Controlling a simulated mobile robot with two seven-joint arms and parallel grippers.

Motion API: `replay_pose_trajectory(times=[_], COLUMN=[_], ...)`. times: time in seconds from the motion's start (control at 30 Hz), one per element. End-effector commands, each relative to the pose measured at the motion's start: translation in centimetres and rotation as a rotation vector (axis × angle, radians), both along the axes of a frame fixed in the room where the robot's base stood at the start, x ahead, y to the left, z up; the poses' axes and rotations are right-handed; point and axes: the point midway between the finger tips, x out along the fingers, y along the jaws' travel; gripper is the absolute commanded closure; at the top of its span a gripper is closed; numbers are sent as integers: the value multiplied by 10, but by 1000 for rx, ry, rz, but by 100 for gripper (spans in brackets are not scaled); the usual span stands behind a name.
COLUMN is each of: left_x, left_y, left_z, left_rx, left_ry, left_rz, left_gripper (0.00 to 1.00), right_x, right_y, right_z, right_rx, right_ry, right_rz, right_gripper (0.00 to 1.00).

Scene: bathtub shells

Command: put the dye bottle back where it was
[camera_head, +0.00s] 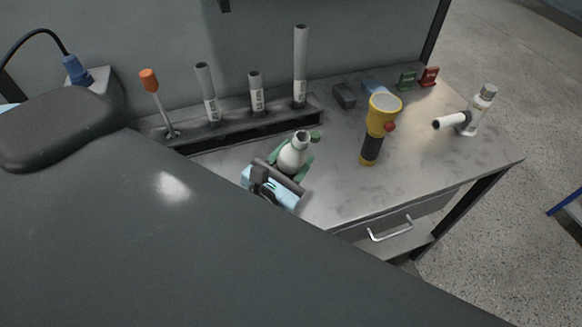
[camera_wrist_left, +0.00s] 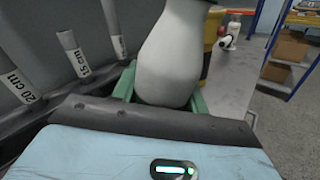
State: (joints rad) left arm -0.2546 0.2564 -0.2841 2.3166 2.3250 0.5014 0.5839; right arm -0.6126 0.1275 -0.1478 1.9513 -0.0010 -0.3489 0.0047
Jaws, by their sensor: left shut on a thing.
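A round-bodied white bottle (camera_head: 292,157) with a grey neck, which looks like the dye bottle, is held near the middle of the bench. My left gripper (camera_head: 294,168) is shut on it, with green fingers on both sides of its body. In the left wrist view the white bottle (camera_wrist_left: 168,62) stands roughly upright between the green fingers of the left gripper (camera_wrist_left: 162,90), its top cut off by the frame. Its underside is hidden, so I cannot tell whether it touches the bench. My right gripper is not in view.
Behind it is a dark rack (camera_head: 240,129) with several labelled grey tubes and an orange-handled screwdriver (camera_head: 149,82). A yellow flashlight (camera_head: 380,118) stands to the right. The bench (camera_head: 335,195) has bare room right of the gripper.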

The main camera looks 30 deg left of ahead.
Motion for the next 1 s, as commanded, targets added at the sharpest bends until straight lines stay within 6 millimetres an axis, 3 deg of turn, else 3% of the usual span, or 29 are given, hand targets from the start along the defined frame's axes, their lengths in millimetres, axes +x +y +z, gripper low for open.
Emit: replay_pose_trajectory(times=[0.13, 0.23, 0.5, 0.7, 1.0], left_x=[-3, -13, -69, -99, -105], left_y=[2, 10, 53, 72, 75], left_z=[-1, -5, -14, -14, -11], left_rx=[-6, -36, -192, -277, -302], left_ry=[1, 8, 7, -2, -11], left_rz=[3, 16, 70, 83, 78], left_gripper=[83, 83, 83, 83, 83], right_x=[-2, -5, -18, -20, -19], right_y=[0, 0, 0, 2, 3], right_z=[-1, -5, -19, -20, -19], right_rx=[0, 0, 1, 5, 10], right_ry=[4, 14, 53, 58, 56], right_rz=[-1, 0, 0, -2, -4], right_gripper=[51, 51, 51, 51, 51])
